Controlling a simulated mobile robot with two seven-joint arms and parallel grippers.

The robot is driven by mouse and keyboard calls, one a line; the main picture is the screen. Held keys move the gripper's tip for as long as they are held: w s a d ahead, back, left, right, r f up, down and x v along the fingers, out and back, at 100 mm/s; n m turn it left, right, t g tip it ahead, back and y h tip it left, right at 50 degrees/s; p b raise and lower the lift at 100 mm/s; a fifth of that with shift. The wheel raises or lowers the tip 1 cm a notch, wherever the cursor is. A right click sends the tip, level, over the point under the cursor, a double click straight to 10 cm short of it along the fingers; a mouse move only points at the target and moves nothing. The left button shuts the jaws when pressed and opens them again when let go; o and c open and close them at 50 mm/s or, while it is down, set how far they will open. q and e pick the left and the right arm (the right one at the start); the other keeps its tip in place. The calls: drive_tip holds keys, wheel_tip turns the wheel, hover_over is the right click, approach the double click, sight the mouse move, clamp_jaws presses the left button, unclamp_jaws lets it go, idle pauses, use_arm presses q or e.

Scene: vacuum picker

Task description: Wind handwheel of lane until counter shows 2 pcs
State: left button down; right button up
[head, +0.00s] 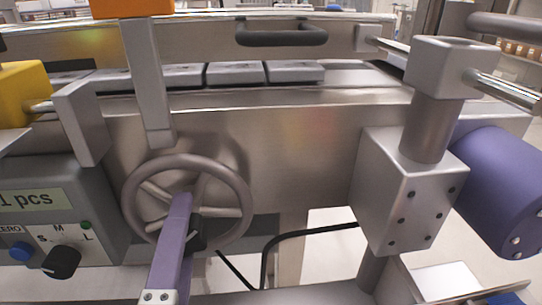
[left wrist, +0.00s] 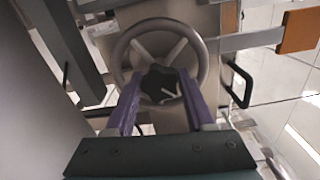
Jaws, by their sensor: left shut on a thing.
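The handwheel (head: 241,183) is a grey-brown spoked ring on the front of the steel machine. It also shows in the left wrist view (left wrist: 205,62). Its dark lobed knob (left wrist: 160,84) sits between the two purple fingers of my left gripper (left wrist: 159,92), which is shut on it. In the head view the left gripper (head: 187,215) comes up from below and covers part of the wheel and knob. The counter (head: 32,199) on the grey control box at the left reads "1 pcs", with its left edge cut off. My right gripper is not in view.
The control box has a blue ZERO button (head: 20,251) and a black S-M-L selector knob (head: 62,262). A steel post with a clamp block (head: 410,190) and a purple cylinder (head: 500,190) stand at the right. A black cable (head: 300,232) runs below the machine.

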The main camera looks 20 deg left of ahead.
use_arm(q)
drive_tip(key=shift+c, duration=1.3)
unclamp_jaws()
drive_tip(key=v, duration=1)
drive_tip(key=shift+b, duration=0.3)
